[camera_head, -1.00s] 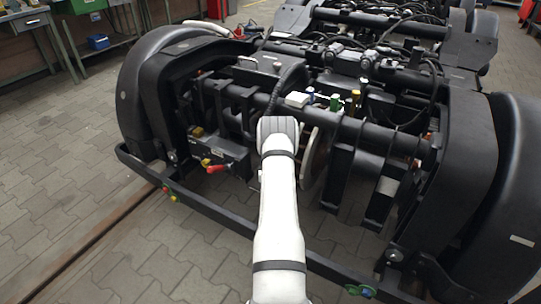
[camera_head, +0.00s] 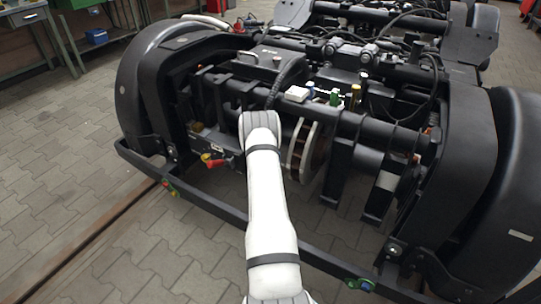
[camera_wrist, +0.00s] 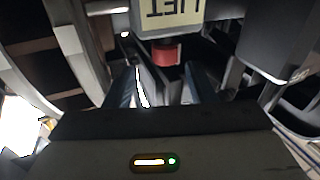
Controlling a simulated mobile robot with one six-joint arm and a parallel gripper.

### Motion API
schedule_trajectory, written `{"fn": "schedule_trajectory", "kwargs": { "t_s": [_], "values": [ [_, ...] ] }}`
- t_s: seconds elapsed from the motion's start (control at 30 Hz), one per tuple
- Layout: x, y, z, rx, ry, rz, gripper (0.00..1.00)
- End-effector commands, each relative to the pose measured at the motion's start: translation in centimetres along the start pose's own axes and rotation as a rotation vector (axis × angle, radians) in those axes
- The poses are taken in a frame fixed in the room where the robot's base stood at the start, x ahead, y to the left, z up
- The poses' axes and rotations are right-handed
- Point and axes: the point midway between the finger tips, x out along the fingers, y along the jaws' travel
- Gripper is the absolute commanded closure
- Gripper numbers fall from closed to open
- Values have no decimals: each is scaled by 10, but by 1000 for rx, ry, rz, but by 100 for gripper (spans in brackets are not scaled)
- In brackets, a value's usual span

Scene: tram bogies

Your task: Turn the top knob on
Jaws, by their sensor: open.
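In the wrist view, a red knob-like part (camera_wrist: 166,55) sits just under a pale yellow label plate (camera_wrist: 172,14), whose lettering appears upside down. I cannot tell if it is the top knob. My gripper (camera_wrist: 167,82) shows two dark fingers spread apart with nothing between them; the red part is beyond and between the tips. In the head view, my white arm reaches to the bogie and hides my gripper. A red handle (camera_head: 214,162) sits low on the bogie, left of my arm.
The black bogie frame (camera_head: 225,205) has a low front bar and big wheel covers (camera_head: 150,95) at both sides. Paved floor (camera_head: 70,190) is free at left.

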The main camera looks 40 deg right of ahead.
Motion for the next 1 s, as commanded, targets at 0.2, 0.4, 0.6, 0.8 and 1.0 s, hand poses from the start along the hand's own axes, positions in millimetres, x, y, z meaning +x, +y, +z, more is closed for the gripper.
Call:
{"fn": "schedule_trajectory", "kwargs": {
  "t_s": [0.2, 0.4, 0.6, 0.8, 1.0],
  "values": [
    [6, -20, -2, -9, 8, 231, 50],
    [-5, -38, 0, 14, -26, 422, 50],
    [-15, -48, 3, 35, -60, 520, 50],
    [-1, -38, 7, 39, -64, 533, 50],
    [28, -21, 10, 39, -62, 533, 50]
  ]
}}
